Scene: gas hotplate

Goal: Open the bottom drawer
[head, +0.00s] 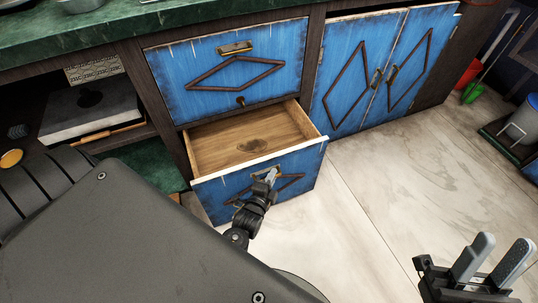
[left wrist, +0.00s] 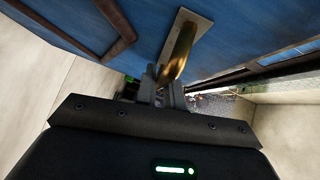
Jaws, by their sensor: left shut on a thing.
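The bottom drawer (head: 248,143) of the blue cabinet is pulled out, and its empty wooden inside shows. Its blue front (head: 312,168) has a brown diamond trim and a brass handle. My left gripper (head: 270,177) is at this handle in the head view. In the left wrist view the left gripper (left wrist: 163,80) is shut on the brass handle (left wrist: 181,48). My right gripper (head: 492,262) is at the lower right, with its fingers apart and empty, away from the cabinet.
The top drawer (head: 288,68) above is shut. Blue double doors (head: 345,75) to the right are shut. An open shelf (head: 130,135) lies at the left. A grey bin (head: 524,120) and red bucket (head: 468,74) stand at the right. The pale floor (head: 400,180) before the doors is clear.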

